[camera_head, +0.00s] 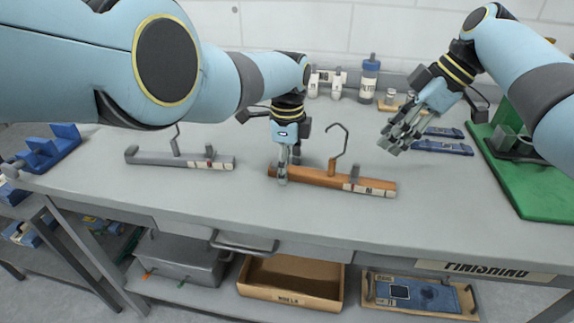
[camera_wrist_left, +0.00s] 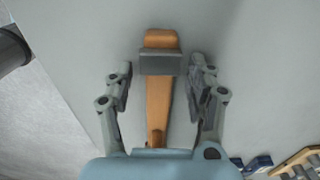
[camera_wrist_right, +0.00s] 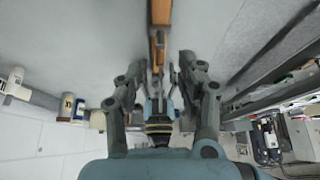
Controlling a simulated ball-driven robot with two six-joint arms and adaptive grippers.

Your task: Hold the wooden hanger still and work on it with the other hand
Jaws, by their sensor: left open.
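The wooden hanger (camera_head: 320,178) lies on the grey table, with a metal hook standing up from its middle and a white label and a grey clip near its right end. My left gripper (camera_head: 289,174) points down at the hanger's left end. In the left wrist view its open fingers stand on both sides of the wooden bar (camera_wrist_left: 159,100), with gaps showing. A grey block crosses the bar there. My right gripper (camera_head: 394,142) is open and empty, above the table to the right of the hook. The right wrist view shows the wooden bar (camera_wrist_right: 160,14) beyond its fingers.
A grey hanger (camera_head: 185,160) lies left of the wooden one. Blue pieces (camera_head: 443,147) lie behind and right, near a green board (camera_head: 520,190). Bottles (camera_head: 369,79) stand at the back wall. The table front between the hanger and the edge is clear.

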